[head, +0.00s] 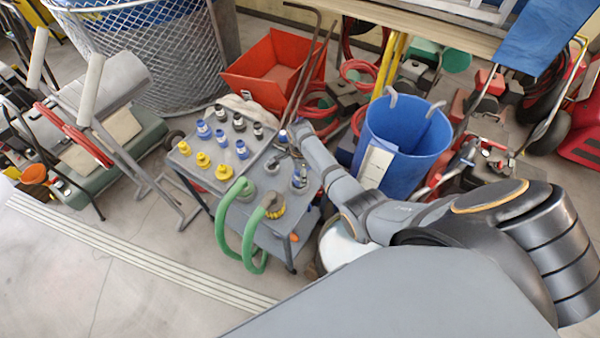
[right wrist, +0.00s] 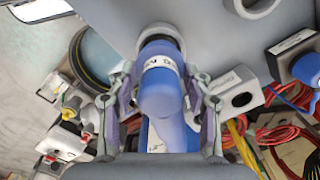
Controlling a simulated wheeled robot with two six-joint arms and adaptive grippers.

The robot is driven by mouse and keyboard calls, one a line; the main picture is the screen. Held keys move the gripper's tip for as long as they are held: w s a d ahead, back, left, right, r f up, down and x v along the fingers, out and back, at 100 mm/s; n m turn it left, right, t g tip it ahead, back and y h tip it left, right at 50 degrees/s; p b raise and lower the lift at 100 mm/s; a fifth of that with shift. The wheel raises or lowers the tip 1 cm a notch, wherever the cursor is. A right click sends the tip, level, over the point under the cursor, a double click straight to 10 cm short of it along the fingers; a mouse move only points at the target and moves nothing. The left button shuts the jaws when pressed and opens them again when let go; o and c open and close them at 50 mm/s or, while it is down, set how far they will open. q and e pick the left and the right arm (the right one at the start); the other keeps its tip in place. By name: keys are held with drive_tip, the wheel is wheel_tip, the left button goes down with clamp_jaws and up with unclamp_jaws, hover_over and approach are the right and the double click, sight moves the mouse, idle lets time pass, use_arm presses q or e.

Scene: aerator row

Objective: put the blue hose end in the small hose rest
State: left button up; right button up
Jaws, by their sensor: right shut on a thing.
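In the right wrist view my right gripper (right wrist: 160,100) is shut on the blue hose end (right wrist: 160,90), a blue cylinder with a white lettered band. Its far end lines up with a grey ring-shaped holder (right wrist: 162,34), which looks like a hose rest; I cannot tell whether it is inside or just in front of it. In the head view my right gripper (head: 291,146) is at the back right of the grey cart top (head: 228,165), and the hose end is mostly hidden there. My left gripper is in neither view.
Yellow (head: 203,160), blue and dark fittings stand in rows on the cart's left. A blue bin (head: 405,135) stands close to the right.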

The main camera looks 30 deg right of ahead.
drive_tip(key=shift+f+b, duration=1.05)
drive_tip(key=shift+f, duration=0.55)
drive_tip(key=o, duration=1.4)
drive_tip(key=shift+c, duration=0.2)
wheel_tip(320, 180, up, 12)
